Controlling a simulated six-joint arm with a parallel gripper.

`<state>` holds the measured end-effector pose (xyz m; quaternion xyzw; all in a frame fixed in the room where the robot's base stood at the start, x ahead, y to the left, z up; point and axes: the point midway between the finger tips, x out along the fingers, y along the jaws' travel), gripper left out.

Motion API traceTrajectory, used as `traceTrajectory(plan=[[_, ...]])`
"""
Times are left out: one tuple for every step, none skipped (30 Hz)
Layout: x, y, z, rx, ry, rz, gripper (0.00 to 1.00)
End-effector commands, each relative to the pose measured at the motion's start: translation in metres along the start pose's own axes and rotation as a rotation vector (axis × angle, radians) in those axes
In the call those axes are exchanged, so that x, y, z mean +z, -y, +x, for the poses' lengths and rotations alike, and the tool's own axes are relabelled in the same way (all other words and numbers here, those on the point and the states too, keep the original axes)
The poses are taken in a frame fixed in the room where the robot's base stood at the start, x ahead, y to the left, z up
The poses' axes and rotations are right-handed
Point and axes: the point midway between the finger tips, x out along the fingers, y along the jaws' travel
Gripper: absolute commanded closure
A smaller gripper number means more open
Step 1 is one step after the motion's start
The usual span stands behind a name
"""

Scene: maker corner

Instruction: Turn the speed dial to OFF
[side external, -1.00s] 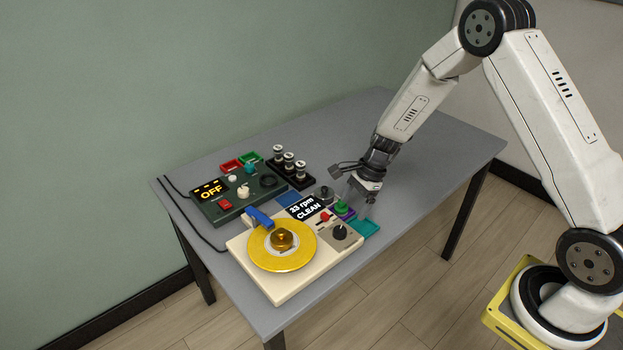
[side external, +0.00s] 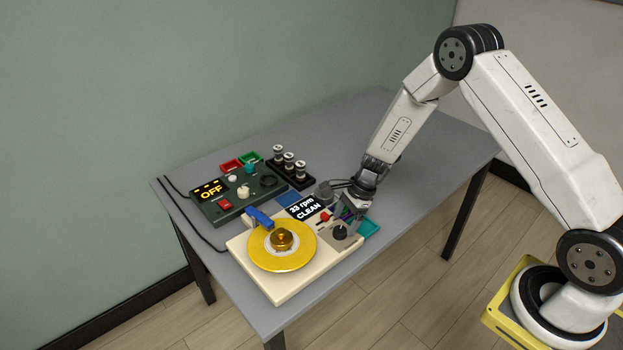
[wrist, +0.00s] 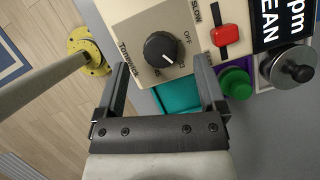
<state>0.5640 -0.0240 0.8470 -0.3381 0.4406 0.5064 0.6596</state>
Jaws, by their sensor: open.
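The speed dial (side external: 340,233) is a black knob on a beige panel at the near right corner of the cream turntable (side external: 281,297). The turntable's display (side external: 303,208) reads "33 rpm CLEAN". My gripper (side external: 350,212) is open and empty, close above the panel and just behind the dial. In the wrist view the fingers of my gripper (wrist: 162,78) lie either side of the panel's lower edge, with the dial ahead between them, apart from both.
A red slider (wrist: 226,35) is beside the panel. A dark box (side external: 238,198) with an "OFF" display stands behind the turntable. The table's rear right is bare.

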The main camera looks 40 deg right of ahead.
Motion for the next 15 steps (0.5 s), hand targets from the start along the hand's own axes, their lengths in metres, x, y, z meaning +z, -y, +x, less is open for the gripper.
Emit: traceTrajectory(plan=[[0.000,0.000,0.006,0.001,0.000,0.001,0.10],[0.000,0.000,0.009,0.001,0.000,0.001,0.10],[0.000,0.000,0.013,0.001,0.000,0.001,0.10],[0.000,0.000,0.015,0.001,0.000,0.000,0.10],[0.000,0.000,0.018,0.000,0.000,0.000,0.10],[0.000,0.000,0.021,0.000,0.000,0.000,0.10],[0.000,0.000,0.022,0.000,0.000,0.000,0.10],[0.000,0.000,0.024,-0.001,0.000,0.000,0.10],[0.000,0.000,0.026,-0.001,0.000,0.000,0.10],[0.000,0.000,0.027,-0.001,0.000,0.000,0.10],[0.000,0.000,0.027,-0.001,0.000,0.000,0.10],[0.000,0.000,0.028,-0.001,0.000,0.000,0.10],[0.000,0.000,0.029,-0.001,0.000,0.000,0.10],[0.000,0.000,0.029,-0.001,0.000,0.000,0.10],[0.000,0.000,0.029,-0.001,0.000,0.000,0.10]])
